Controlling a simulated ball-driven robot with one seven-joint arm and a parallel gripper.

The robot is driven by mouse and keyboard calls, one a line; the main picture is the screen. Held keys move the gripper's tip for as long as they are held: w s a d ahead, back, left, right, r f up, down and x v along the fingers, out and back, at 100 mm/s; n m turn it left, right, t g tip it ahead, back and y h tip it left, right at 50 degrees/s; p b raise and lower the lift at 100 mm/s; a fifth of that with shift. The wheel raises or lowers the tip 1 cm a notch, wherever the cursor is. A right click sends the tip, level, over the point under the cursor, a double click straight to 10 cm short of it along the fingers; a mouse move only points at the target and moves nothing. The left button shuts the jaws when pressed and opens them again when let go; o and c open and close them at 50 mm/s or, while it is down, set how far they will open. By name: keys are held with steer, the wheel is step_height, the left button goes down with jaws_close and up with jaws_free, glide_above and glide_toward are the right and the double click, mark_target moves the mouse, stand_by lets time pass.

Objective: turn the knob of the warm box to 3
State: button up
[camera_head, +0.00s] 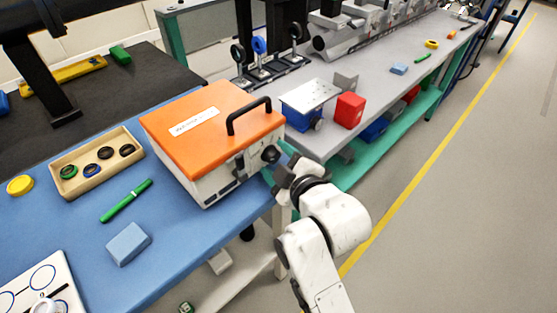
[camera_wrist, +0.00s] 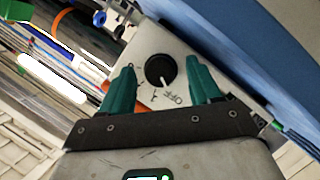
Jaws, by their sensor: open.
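The warm box (camera_head: 205,130) is a white box with an orange lid and black handle, on the blue table. Its black round knob (camera_head: 270,154) is on the side facing my gripper. In the wrist view the knob (camera_wrist: 159,70) shows between my two teal fingers, its white pointer line towards the printed OFF. A mark that looks like 1 is beside OFF; other marks are hard to read. My gripper (camera_wrist: 160,66) is open, with one finger on each side of the knob in the picture. Whether they touch it I cannot tell. The head view shows my gripper (camera_head: 286,168) close to the knob.
A wooden tray (camera_head: 98,188) with several dark rings, a green marker (camera_head: 126,201) and a light blue block (camera_head: 128,244) lie left of the box. A red block (camera_head: 349,110) and a metal-topped stage (camera_head: 309,95) stand behind my gripper. The floor at the right is clear.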

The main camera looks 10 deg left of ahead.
steer(key=c, duration=1)
steer(key=shift+c, duration=0.2)
